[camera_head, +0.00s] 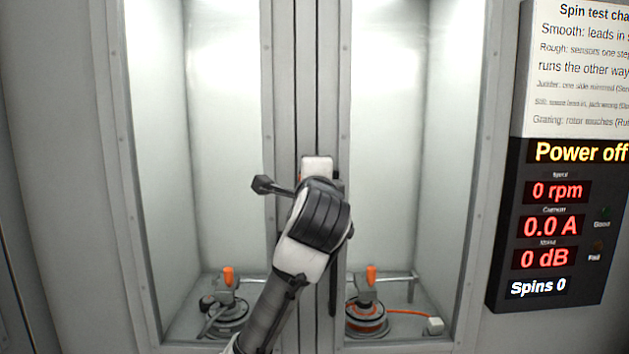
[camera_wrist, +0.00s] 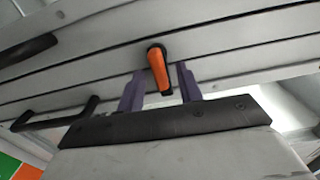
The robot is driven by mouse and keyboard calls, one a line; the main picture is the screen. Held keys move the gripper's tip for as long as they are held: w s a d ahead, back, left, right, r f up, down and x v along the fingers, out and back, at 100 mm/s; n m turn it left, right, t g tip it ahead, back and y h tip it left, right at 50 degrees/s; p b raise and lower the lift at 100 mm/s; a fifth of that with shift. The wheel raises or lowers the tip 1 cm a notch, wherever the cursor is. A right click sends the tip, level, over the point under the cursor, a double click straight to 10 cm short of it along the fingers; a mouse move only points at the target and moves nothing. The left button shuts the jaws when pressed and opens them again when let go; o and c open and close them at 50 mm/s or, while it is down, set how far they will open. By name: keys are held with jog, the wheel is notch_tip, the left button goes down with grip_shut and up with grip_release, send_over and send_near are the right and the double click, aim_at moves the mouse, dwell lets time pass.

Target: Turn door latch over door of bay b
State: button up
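An orange door latch (camera_wrist: 158,72) on a dark pivot is fixed to the pale grey door framing in the wrist view. My gripper (camera_wrist: 160,78) is open, with one purple finger on each side of the latch. I see a gap on both sides, and it is not clear how deep the fingers reach. In the head view my arm covers the latch at the middle post (camera_head: 308,90) between two glazed bays. The left bay (camera_head: 225,110) and right bay (camera_head: 395,120) have no readable letters, so I cannot tell which is bay b.
Each bay holds a motor fixture with an orange-handled clamp, at left (camera_head: 228,277) and right (camera_head: 371,275). An orange cable (camera_head: 405,312) lies in the right bay. A panel (camera_head: 555,225) at right reads "Power off", 0 rpm. Dark handles (camera_wrist: 30,50) show in the wrist view.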

jog(key=s+b, duration=0.4)
jog(key=s, duration=1)
jog(key=shift+b, duration=0.4)
jog(key=shift+w, duration=0.1)
